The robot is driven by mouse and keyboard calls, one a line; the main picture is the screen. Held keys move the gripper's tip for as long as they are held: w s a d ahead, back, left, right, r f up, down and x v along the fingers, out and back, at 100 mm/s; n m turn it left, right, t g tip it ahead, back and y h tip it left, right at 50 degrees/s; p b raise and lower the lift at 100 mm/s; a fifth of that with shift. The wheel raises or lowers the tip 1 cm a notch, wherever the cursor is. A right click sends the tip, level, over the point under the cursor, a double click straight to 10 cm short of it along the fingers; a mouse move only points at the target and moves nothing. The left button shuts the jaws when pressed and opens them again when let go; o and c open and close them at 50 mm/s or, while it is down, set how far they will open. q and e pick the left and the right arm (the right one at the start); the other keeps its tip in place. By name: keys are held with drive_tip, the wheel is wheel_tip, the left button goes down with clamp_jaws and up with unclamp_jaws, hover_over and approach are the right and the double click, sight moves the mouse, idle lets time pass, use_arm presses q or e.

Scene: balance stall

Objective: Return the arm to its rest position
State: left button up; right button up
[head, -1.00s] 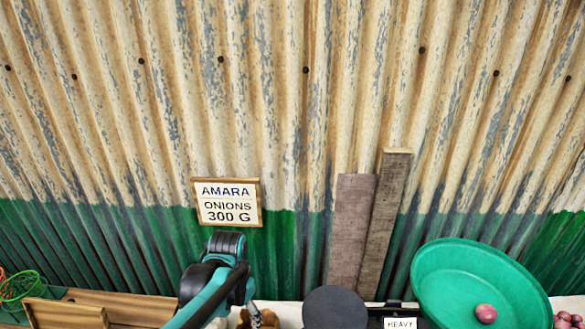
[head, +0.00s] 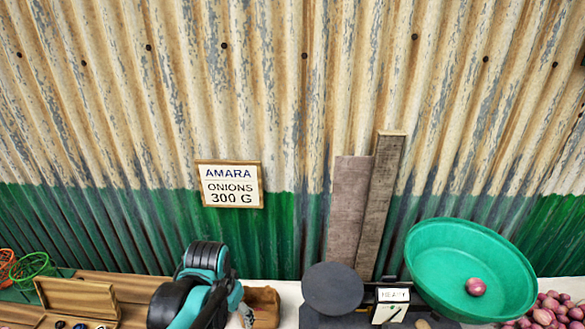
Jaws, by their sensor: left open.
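My left arm (head: 203,283), black and teal, rises from the bottom edge left of centre. My left gripper (head: 246,315) shows only in small part beyond the arm, low in the head view, by a brown wooden tray (head: 265,296). It is open; most of it is hidden by the arm or cut off by the bottom edge. I cannot tell whether it touches the tray. My right gripper is not in view.
A balance with a dark round plate (head: 333,288) and a green pan (head: 465,258) holding one onion (head: 475,287) stands right of the arm. Several onions (head: 550,312) lie at far right. An open wooden box (head: 78,298) is at left. A sign (head: 229,184) hangs on the corrugated wall.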

use_arm(q)
drive_tip(key=s+a+f+n+t+b, duration=0.1)
drive_tip(key=s+a+n+t+b, duration=0.2)
drive_tip(key=s, duration=0.4)
drive_tip(key=shift+n+t, duration=0.6)
drive_tip(key=shift+t, duration=0.5)
